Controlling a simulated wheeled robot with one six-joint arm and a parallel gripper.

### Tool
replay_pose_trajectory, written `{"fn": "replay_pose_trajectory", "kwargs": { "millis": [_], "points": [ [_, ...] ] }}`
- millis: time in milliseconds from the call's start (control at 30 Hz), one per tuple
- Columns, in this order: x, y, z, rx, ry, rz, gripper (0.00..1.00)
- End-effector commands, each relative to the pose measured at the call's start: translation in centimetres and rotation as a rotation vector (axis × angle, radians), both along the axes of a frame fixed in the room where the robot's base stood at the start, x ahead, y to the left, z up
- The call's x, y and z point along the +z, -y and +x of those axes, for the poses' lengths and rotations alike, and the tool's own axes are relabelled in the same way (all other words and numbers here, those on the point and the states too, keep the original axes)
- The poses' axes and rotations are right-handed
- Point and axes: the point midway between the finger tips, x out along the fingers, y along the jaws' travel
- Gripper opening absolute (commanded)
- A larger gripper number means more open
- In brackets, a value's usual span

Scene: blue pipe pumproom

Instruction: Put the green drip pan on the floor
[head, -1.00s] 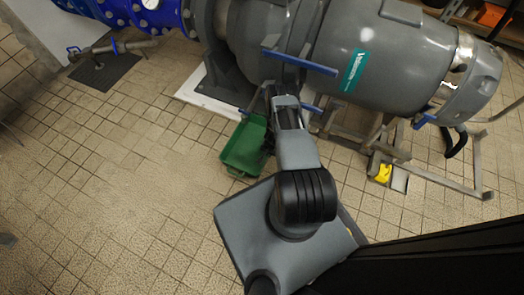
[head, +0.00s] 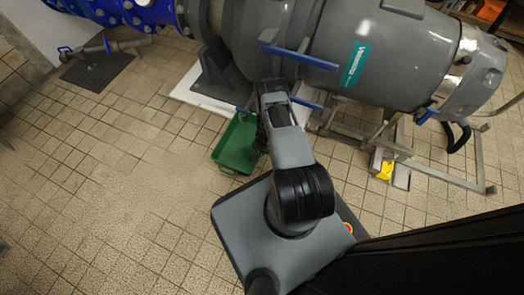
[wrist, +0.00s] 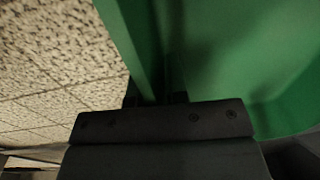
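The green drip pan (head: 234,149) shows in the head view just left of my forearm, below the grey pump. My arm hides its right side. In the wrist view the green pan (wrist: 235,55) fills the right and top, very close. Its rim and wall run down between the fingers of my gripper (wrist: 158,98), which appears shut on that wall. The fingertips are mostly hidden behind the dark gripper body. In the head view the gripper is hidden by my arm. I cannot tell whether the pan touches the floor or hangs slightly above it.
The grey pump (head: 375,50) with blue levers (head: 300,57) stands on a white base (head: 198,95) beyond the pan. A metal frame (head: 440,175) and a yellow object (head: 385,170) are to the right. Tiled floor (head: 110,170) is clear to the left.

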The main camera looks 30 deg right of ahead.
Motion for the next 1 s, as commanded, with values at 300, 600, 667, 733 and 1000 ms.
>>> {"fn": "replay_pose_trajectory", "kwargs": {
  "millis": [300, 600, 667, 733, 1000],
  "points": [
    [0.0, 0.0, 0.0, 0.0, 0.0, 0.0, 0.29],
    [3.2, 0.2, 0.0, -0.001, 0.002, -0.001, 0.29],
    [4.4, 0.2, -0.2, -0.001, 0.001, -0.001, 0.29],
    [5.9, 0.3, -0.2, -0.001, 0.002, -0.001, 0.29],
    [10.2, 0.5, -0.6, -0.001, 0.001, -0.001, 0.29]
  ]
}}
